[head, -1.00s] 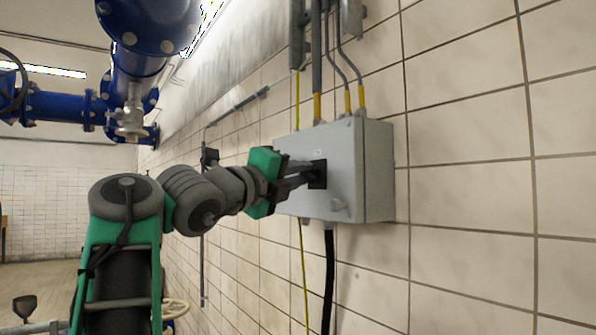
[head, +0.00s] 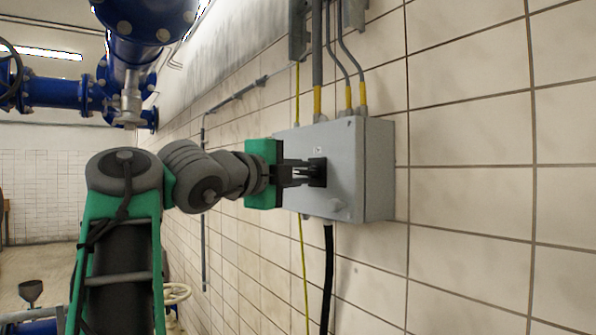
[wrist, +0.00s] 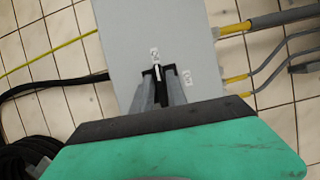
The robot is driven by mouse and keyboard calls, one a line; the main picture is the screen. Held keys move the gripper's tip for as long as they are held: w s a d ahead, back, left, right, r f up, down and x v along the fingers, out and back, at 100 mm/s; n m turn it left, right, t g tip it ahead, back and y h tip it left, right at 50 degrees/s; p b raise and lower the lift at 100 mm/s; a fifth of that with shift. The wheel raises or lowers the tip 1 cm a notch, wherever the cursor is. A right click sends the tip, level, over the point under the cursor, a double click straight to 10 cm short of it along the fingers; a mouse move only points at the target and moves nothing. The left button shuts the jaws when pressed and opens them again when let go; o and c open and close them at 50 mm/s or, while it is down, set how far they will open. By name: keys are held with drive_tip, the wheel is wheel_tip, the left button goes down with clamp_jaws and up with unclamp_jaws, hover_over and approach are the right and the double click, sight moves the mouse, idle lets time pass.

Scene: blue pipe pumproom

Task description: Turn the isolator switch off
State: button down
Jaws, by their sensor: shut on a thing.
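The isolator switch is a black rotary handle (head: 319,172) on the front of a grey box (head: 345,145). In the wrist view the handle (wrist: 157,73) shows a white line pointing toward the upper small label on the box (wrist: 125,30).
Grey conduits with yellow ends (head: 318,100) enter the box top. A black cable (head: 328,270) and a yellow-green wire (head: 304,270) hang below. A tiled wall (head: 460,200) lies behind. Blue pipes (head: 60,95) run at the upper left.

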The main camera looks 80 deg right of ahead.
drive_tip(key=c, duration=1.5)
unclamp_jaws()
drive_tip(key=b+v, duration=0.1)
drive_tip(key=v, duration=0.6)
drive_tip(key=shift+w+a, duration=0.15)
drive_tip(key=shift+a, duration=0.25)
